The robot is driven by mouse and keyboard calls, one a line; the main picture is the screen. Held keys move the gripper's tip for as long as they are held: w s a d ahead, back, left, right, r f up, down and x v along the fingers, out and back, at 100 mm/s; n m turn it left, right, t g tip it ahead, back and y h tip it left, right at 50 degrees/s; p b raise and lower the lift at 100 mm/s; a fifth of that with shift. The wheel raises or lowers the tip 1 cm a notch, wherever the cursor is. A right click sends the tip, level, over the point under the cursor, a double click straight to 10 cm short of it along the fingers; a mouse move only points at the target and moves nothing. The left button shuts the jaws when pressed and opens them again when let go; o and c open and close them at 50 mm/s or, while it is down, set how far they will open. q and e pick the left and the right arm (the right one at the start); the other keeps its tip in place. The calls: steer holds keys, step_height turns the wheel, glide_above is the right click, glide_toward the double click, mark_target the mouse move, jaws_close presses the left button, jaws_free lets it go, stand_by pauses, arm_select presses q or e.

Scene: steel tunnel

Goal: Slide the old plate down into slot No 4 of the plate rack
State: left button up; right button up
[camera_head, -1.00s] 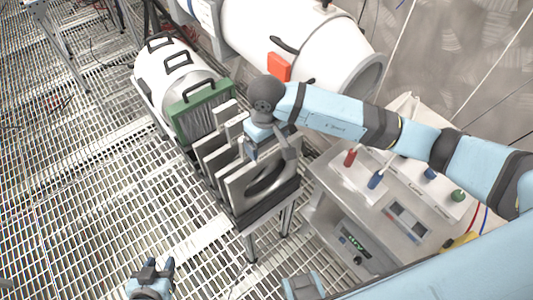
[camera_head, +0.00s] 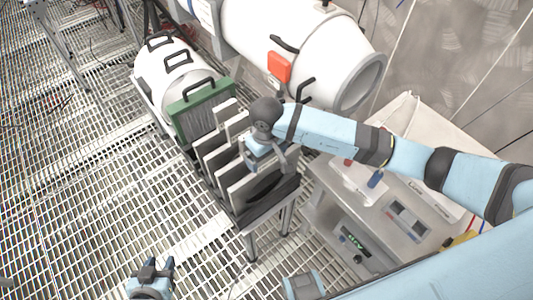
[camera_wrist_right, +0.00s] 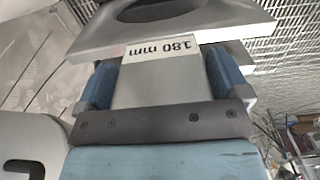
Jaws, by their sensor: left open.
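The old plate (camera_head: 242,190) is a grey plate with a large round opening, at the near end of the plate rack (camera_head: 262,212). My right gripper (camera_head: 268,162) is above it. In the right wrist view the two blue fingers (camera_wrist_right: 163,85) are shut on both sides of the plate's grey neck, marked "180 mm"; the plate (camera_wrist_right: 222,32) spreads out beyond them. The plate stands upright with its lower part down in the rack. Slot numbers cannot be read, and the arm hides part of the plate. My left gripper (camera_head: 151,268) is open and empty, low over the floor grating.
Other grey plates (camera_head: 212,157) stand upright behind it in the rack. A green-framed panel (camera_head: 203,112) with a black handle is further back. A large white cylinder (camera_head: 290,35) and a white cabinet (camera_head: 400,218) flank the right side. Grating to the left is clear.

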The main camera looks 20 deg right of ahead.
steer(key=shift+r, duration=0.1)
steer(key=shift+r+p, duration=0.25)
steer(key=shift+p, duration=0.1)
step_height(320, 180, up, 10)
steer(key=shift+r+b, duration=0.2)
steer(key=shift+b, duration=0.6)
steer(key=shift+r, duration=0.65)
